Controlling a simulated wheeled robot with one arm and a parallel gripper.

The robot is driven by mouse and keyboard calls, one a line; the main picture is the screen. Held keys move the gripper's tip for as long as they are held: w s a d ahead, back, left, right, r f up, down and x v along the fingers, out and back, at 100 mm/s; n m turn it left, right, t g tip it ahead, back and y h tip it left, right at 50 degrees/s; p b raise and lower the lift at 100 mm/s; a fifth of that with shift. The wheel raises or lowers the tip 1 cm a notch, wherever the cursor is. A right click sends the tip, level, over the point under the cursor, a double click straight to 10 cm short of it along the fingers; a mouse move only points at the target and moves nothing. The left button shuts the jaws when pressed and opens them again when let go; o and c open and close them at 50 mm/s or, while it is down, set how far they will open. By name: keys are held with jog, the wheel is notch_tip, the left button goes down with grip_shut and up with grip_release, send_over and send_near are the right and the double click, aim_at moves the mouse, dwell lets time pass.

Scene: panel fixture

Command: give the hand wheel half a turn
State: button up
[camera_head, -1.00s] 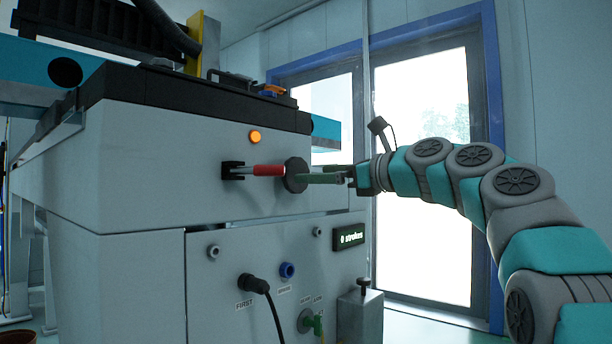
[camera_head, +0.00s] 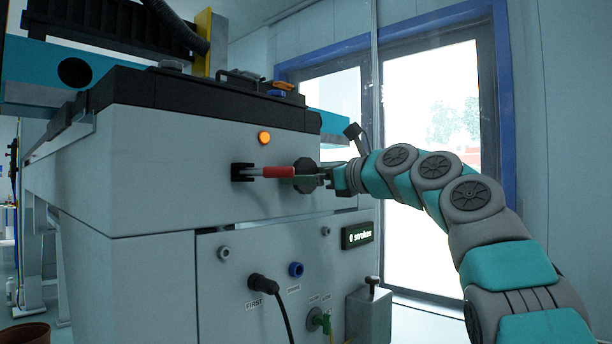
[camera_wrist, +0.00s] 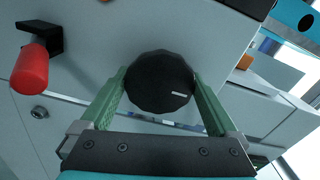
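The hand wheel (camera_wrist: 158,84) is a dark, many-sided disc with a short white mark near its lower right edge in the wrist view. In the head view the hand wheel (camera_head: 306,168) stands out from the upper front panel, partly covered by my gripper (camera_head: 317,177). In the wrist view the green fingers of my gripper (camera_wrist: 159,76) lie one on each side of the wheel, their tips near its rim. The fingers are spread wide. Whether they touch the rim is hard to tell.
A red handle (camera_head: 278,172) on a black bracket (camera_head: 241,172) sticks out just left of the wheel; it also shows in the wrist view (camera_wrist: 31,70). An orange lamp (camera_head: 264,137) is above. A display (camera_head: 357,235) reading "0 strokes" and a plugged black cable (camera_head: 264,284) are below.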

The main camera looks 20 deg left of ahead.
jog(key=c, duration=0.9)
jog(key=shift+n, duration=0.3)
